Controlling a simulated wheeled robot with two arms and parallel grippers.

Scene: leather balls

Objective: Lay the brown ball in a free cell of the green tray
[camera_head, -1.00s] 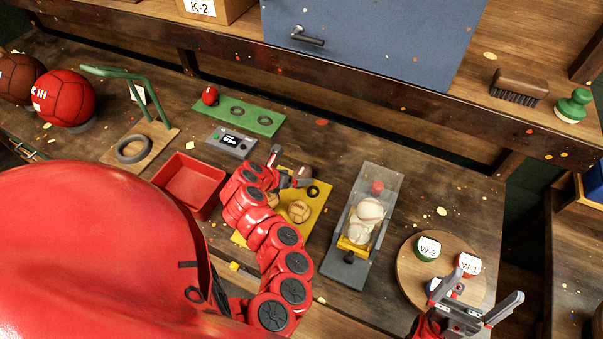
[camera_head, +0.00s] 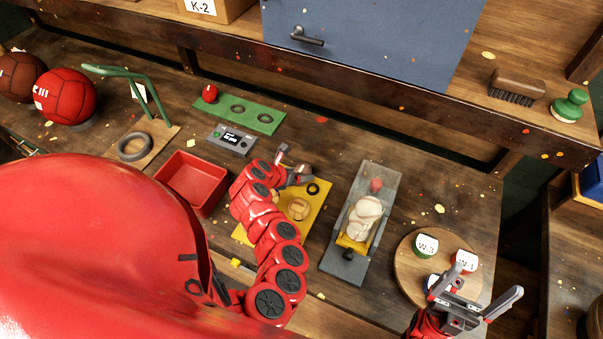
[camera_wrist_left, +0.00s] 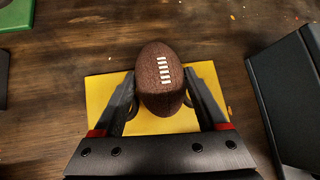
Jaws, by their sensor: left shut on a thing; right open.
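The brown ball (camera_wrist_left: 160,80), a pointed football with white laces, is between the fingers of my left gripper (camera_head: 297,165), which is shut on it. The ball also shows in the head view (camera_head: 304,170), partly hidden by the gripper. It is over the far part of the yellow tray (camera_head: 318,208). The green tray (camera_head: 224,108) lies further back and left. A small red ball (camera_head: 210,93) occupies its left cell; its middle ring (camera_head: 237,109) and right ring (camera_head: 265,118) are empty. My right gripper (camera_head: 487,296) is open and empty at the lower right.
A grey device (camera_head: 231,139) with a display stands before the green tray. The shelf edge runs behind.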

